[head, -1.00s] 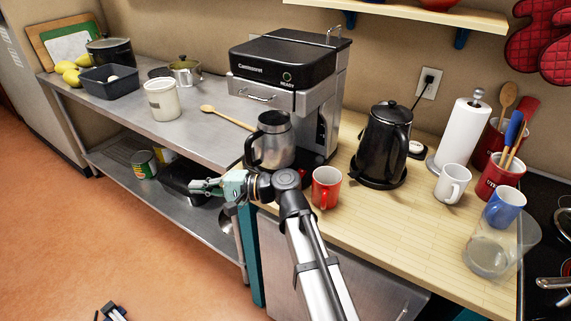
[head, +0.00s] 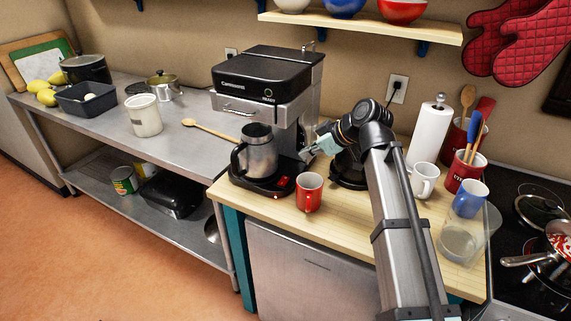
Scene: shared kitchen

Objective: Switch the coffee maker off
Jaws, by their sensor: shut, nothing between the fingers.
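The coffee maker (head: 262,75) stands on the wooden counter, with a black top housing and a green light beside the word READY. A steel carafe (head: 260,157) sits on its black base. A small red switch (head: 285,182) shows at the base's front right corner; its position is too small to tell. My gripper (head: 306,154) is shut and empty, just right of the coffee maker's base and above the counter, pointing left. It appears apart from the switch, though the depth gap is hard to judge.
A red mug (head: 309,193) stands just in front of my gripper. The black kettle (head: 347,174) is mostly hidden behind my arm. A white mug (head: 424,181) and paper towel roll (head: 428,140) stand to the right. A shelf (head: 365,28) hangs above.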

